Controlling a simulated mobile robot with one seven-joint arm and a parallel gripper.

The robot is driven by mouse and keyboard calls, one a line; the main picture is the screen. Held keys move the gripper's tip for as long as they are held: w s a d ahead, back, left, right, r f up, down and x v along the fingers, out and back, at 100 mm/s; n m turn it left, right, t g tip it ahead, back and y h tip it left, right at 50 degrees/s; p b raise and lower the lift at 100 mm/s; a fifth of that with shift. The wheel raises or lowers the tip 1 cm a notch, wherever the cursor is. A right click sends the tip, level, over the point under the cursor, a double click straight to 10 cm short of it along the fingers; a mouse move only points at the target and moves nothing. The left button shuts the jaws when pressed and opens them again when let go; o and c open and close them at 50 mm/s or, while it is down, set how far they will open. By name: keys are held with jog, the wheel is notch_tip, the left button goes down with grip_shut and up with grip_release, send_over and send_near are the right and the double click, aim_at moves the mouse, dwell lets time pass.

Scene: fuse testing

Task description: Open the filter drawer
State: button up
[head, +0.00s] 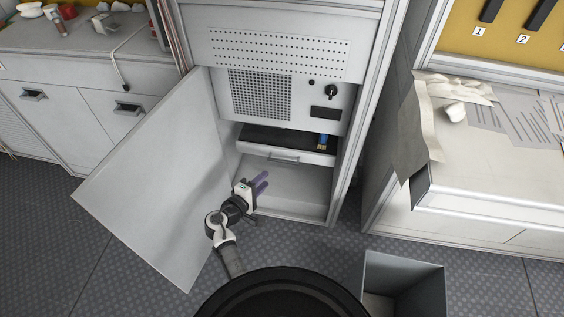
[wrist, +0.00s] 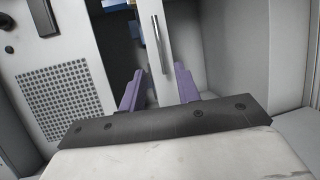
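The filter drawer (head: 262,153) is a pale-fronted drawer low in the open cabinet, below the perforated panel. Its bar handle (head: 284,160) runs across the front. A dark surface shows behind the front, with a small blue and yellow item (head: 322,142) at its right. My gripper (head: 262,183) is in front of the cabinet, below and left of the handle. In the wrist view its two purple fingers (wrist: 156,78) are apart with nothing between them. The handle (wrist: 158,44) appears just beyond the fingertips, roughly between them; I see no contact.
The open cabinet door (head: 155,185) stands left of my arm. A perforated panel with a knob (head: 331,92) is above the drawer. A grey open bin (head: 405,275) stands on the floor at right. A workbench with papers (head: 515,120) is farther right.

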jog(key=x, duration=1.1)
jog(key=shift+w, duration=0.1)
grip_shut()
